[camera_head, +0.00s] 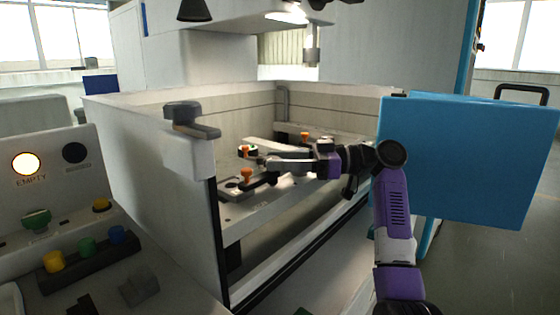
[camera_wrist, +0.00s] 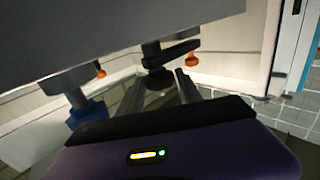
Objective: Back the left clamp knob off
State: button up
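In the head view, an orange knob (camera_head: 247,173) stands on a dark clamp arm at the left of the machine bed. A second orange piece (camera_head: 245,150) is just behind it, and another orange knob (camera_head: 304,135) is farther back. My gripper (camera_head: 264,162) reaches in from the right, its tip close to the two left orange pieces; contact cannot be told. In the wrist view, my gripper's two grey fingers (camera_wrist: 160,84) are apart, with a dark piece beyond them. Orange knobs show there at left (camera_wrist: 101,70) and right (camera_wrist: 193,60), both outside the fingers.
The white tank wall (camera_head: 150,165) stands left of the bed, with a dark latch-like piece (camera_head: 190,118) on top. A machine head (camera_head: 312,42) hangs above. A blue door panel (camera_head: 470,155) is beside my arm. A control panel with a lit EMPTY lamp (camera_head: 26,164) is at left.

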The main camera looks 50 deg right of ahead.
jog(key=shift+o, duration=1.3)
jog(key=v, duration=0.7)
jog(key=shift+s+d, duration=0.25)
jog(key=shift+s, duration=0.05)
